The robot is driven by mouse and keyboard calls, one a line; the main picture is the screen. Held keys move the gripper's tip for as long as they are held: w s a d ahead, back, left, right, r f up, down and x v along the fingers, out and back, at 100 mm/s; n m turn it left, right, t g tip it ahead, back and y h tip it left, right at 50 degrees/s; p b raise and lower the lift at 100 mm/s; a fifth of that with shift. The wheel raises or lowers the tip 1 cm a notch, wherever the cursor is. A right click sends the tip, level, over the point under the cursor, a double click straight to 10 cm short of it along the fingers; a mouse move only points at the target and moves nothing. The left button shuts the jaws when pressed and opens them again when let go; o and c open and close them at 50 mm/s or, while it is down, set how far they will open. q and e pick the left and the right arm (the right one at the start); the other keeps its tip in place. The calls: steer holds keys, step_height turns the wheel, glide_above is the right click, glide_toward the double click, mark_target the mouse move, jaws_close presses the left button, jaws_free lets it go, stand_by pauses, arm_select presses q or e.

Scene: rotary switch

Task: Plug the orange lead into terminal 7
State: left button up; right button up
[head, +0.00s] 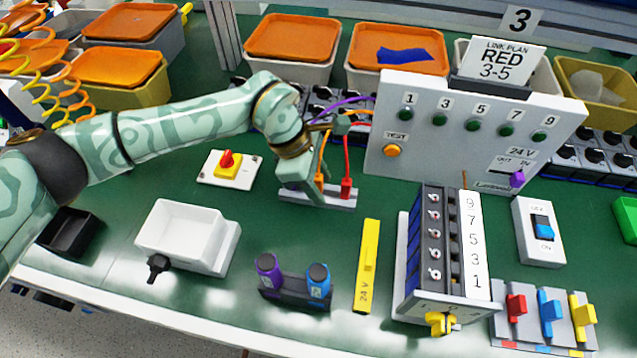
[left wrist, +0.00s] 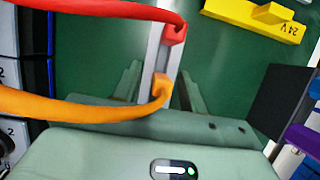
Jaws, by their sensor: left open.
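The orange lead's plug (head: 320,183) stands in a grey holder (head: 334,203), left of the red lead's plug (head: 346,187). My left gripper (head: 308,196) is low over the holder's left end. In the left wrist view its two fingers (left wrist: 161,88) are open on either side of the orange plug (left wrist: 160,92), apart from it. The terminal block (head: 408,262) stands to the right, with a white strip numbered 9 to 1 from back to front. The number 7 (head: 472,220) is second from the back. My right gripper is out of view.
A white panel (head: 380,150) with green lamps stands behind the block, under a sign reading "RED 3-5" (head: 497,65). A yellow 24 V bar (head: 368,265) lies between holder and block.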

arm_select(q)
steer(key=shift+r, duration=0.15)
steer(key=shift+c, duration=1)
jaws_close()
